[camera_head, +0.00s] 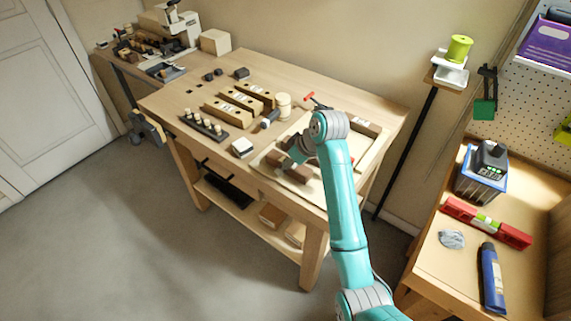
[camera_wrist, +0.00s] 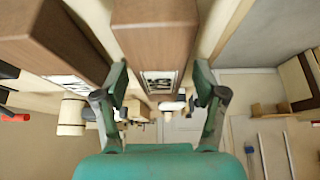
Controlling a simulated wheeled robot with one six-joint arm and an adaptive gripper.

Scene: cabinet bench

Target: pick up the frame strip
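A brown wooden strip, seemingly the frame strip, lies between my gripper's fingers in the wrist view (camera_wrist: 155,35). It has a small white label at its near end. My gripper (camera_wrist: 160,85) is open, with one finger on each side of the strip and small gaps showing. In the head view my gripper (camera_head: 293,160) is low over a pale board at the bench's front right, beside brown pieces (camera_head: 293,171). My arm and gripper hide part of them. A second brown labelled piece (camera_wrist: 50,40) is to the left in the wrist view.
The workbench (camera_head: 330,82) holds labelled wooden blocks (camera_head: 240,99), a rack of pegs (camera_head: 204,126), a pale cylinder (camera_head: 283,104) and a red-handled tool (camera_head: 312,98). Another brown piece (camera_head: 366,127) lies behind my arm. A side bench at right holds a red level (camera_head: 486,222).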

